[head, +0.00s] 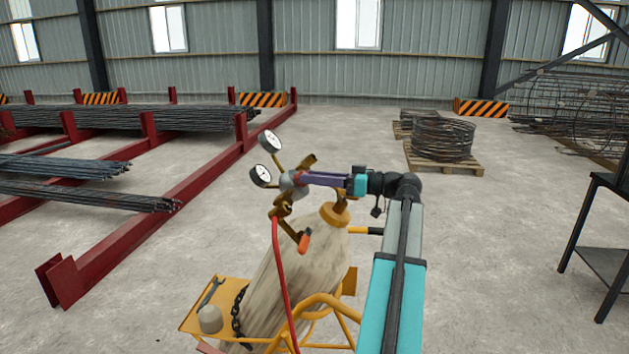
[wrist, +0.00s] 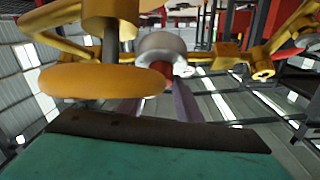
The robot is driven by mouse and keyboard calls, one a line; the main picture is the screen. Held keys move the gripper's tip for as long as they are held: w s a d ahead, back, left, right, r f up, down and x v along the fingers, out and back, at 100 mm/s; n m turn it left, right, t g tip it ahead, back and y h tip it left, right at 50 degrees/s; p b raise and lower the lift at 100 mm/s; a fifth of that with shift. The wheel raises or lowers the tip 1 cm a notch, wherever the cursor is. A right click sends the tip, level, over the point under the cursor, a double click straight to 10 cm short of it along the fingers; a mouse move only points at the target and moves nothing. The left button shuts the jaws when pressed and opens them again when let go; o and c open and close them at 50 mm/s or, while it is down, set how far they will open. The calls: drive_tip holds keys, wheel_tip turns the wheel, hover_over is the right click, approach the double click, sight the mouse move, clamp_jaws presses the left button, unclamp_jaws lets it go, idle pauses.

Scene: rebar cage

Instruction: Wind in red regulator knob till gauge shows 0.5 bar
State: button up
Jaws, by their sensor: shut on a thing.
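The brass regulator (head: 290,183) sits above a pale gas cylinder (head: 300,270). Two white round gauges stand on it, an upper gauge (head: 270,140) and a lower gauge (head: 261,175); their dials are too small to read. My gripper (head: 305,179) reaches the regulator from the right, with its purple fingers shut on the red knob. In the wrist view the red knob (wrist: 160,69) shows between my fingertips, in front of the round grey regulator body (wrist: 162,43). The fingers hide much of the knob in the head view.
A yellow handwheel (wrist: 100,80) is close to my fingers. A red hose (head: 278,255) and an orange-red fitting (head: 304,240) hang below the regulator. The cylinder stands on a yellow cart (head: 205,318) with a chain and wrench.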

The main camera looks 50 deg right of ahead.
drive_tip(key=o, duration=1)
drive_tip(key=shift+o, duration=0.2)
drive_tip(key=shift+s+d, duration=0.1)
drive_tip(key=b+v, duration=0.4)
drive_tip(key=v, duration=0.9)
drive_tip(key=shift+s, duration=0.25)
drive_tip(key=shift+s+d, duration=0.1)
drive_tip(key=shift+d, duration=0.05)
